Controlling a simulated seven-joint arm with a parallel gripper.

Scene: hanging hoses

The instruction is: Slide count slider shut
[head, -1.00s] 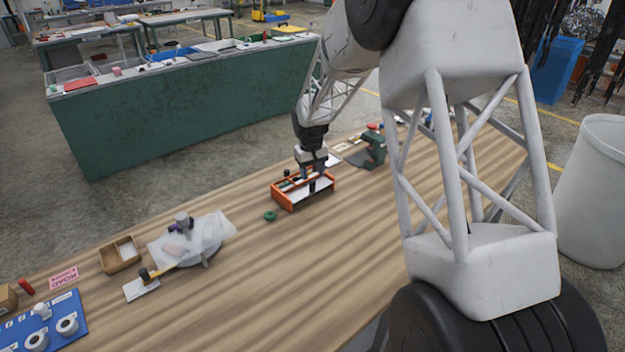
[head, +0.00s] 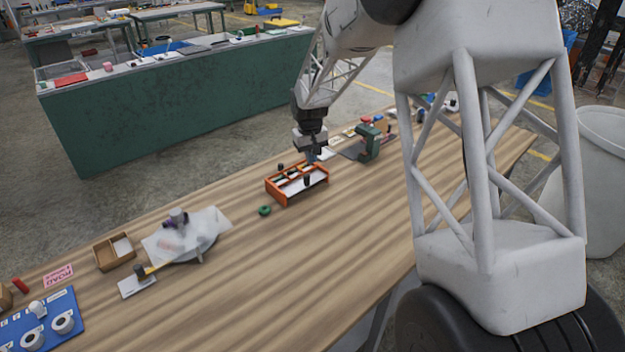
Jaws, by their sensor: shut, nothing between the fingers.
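An orange-framed box (head: 284,199) sits on the wooden table, with dark rails and a pale panel inside. A black knob (head: 307,181) stands over the pale panel, and another black knob (head: 280,167) stands at the far-left side. These look like slider parts; I cannot tell which is the count slider or how far it is along its track. My gripper (head: 321,156) is shut and empty, just beyond the box's far-right edge. Its fingertips are small, and whether they touch the box is unclear.
A green device (head: 369,142) stands to the right on a dark mat. A round stand with translucent sheets (head: 190,234) and a wooden tray (head: 114,252) are farther left. The table in front of the box is clear.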

